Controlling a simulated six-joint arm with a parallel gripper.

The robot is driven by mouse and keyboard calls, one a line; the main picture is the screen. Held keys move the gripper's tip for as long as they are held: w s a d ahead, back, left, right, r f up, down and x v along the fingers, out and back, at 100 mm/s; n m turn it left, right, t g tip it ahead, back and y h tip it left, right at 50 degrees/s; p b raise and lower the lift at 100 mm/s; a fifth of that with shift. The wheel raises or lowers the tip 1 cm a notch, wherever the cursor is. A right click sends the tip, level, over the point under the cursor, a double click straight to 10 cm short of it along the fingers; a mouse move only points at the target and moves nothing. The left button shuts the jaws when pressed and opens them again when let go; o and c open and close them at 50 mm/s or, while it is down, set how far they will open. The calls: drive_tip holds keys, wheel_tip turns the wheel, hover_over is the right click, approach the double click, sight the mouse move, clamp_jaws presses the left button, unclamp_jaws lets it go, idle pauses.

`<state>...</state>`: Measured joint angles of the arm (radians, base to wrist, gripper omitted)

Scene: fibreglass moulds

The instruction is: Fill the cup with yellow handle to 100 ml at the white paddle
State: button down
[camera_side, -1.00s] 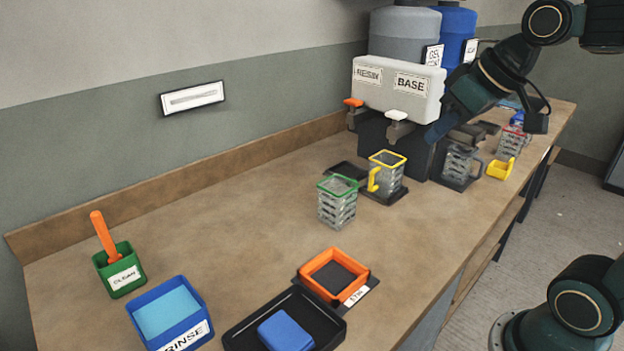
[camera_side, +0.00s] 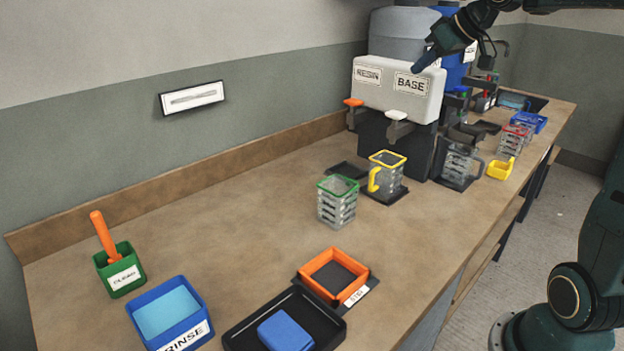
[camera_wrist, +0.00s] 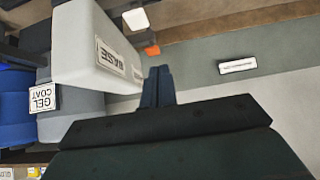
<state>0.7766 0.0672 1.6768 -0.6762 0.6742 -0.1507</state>
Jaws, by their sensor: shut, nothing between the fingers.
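The cup with the yellow handle (camera_side: 388,172) stands upright on a dark pad below the white paddle (camera_side: 397,115), which juts from the front of the white dispenser labelled BASE (camera_side: 398,90). I cannot read the level in the cup. My gripper (camera_side: 418,66) is shut and empty, up at the top edge of the dispenser in the side view, above and apart from the paddle. In the wrist view my gripper (camera_wrist: 158,72) points past the BASE label, and the white paddle (camera_wrist: 136,19) shows at the top.
An orange paddle (camera_side: 353,103) sits left of the white one. A green-rimmed cup (camera_side: 337,200) stands in front, left of the yellow-handled cup. A clear jug (camera_side: 459,163) and a yellow tray (camera_side: 500,168) are to the right. The bench's left middle is clear.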

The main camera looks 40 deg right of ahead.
drive_tip(key=shift+w+d, duration=0.25)
drive_tip(key=shift+d, duration=0.9)
drive_tip(key=shift+f, duration=0.1)
hover_over(393, 113)
drive_tip(key=f, duration=0.7)
drive_tip(key=shift+a+f, duration=0.1)
drive_tip(key=shift+a, duration=0.1)
wheel_tip(393, 113, down, 2)
drive_tip(key=shift+s+f, duration=0.1)
drive_tip(key=shift+f, duration=0.75)
drive_tip(key=shift+f, duration=0.1)
